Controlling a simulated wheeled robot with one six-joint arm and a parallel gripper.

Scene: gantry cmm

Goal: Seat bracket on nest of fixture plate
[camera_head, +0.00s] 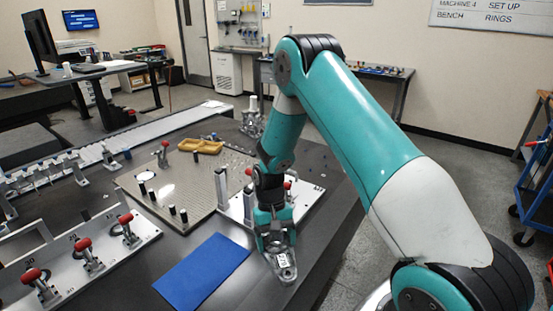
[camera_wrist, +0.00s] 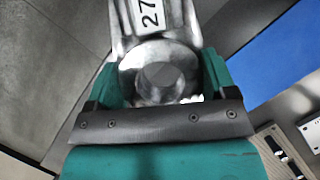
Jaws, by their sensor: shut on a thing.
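My gripper (camera_head: 275,228) is shut on a silvery metal bracket (camera_head: 286,268) and holds it over the dark table near its right front edge. In the wrist view the bracket (camera_wrist: 152,40) shows a white label reading 27 and a round boss with a hole between the green fingers (camera_wrist: 158,78). Its lower side is hidden. A light fixture plate (camera_head: 312,203) with upright posts and red-handled clamps lies just behind my gripper, partly covered by my arm. Another plate (camera_head: 105,262) with red clamps and round seats is at the left. I cannot tell which seat is the nest.
A blue mat (camera_head: 203,272) lies left of the bracket; it also shows in the wrist view (camera_wrist: 275,60). A perforated beige plate (camera_head: 180,195) with black pins lies behind it. A yellow tray (camera_head: 200,146) is farther back. A rail (camera_head: 150,128) with supports crosses the left.

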